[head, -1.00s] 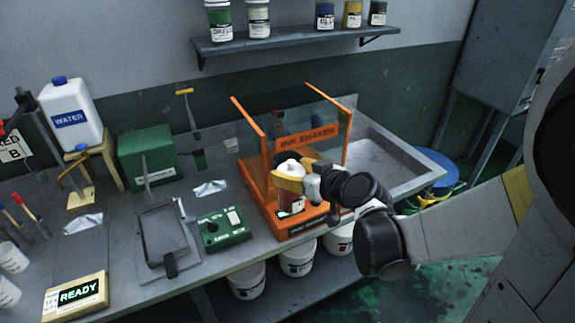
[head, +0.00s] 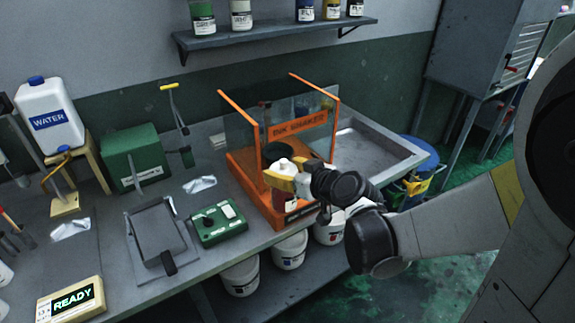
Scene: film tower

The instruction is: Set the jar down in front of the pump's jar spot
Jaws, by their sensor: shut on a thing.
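My gripper (head: 286,178), with yellow fingers, is shut on a jar (head: 284,197). The jar has a whitish top and a dark reddish body, and the fingers hide part of it. It appears upright at the front of the orange ink shaker (head: 245,163); I cannot tell whether it touches the shaker. I cannot say for sure which thing is the pump. A wooden stand with a yellow lever (head: 64,203) is at the left, and a green box (head: 134,158) stands beside it.
A water jug (head: 48,118), a grey tray (head: 158,235), a green control box (head: 218,222) and a READY display (head: 72,298) crowd the bench. White buckets (head: 289,250) stand below. A shelf with several jars (head: 275,35) hangs above. A sink (head: 375,150) is at the right.

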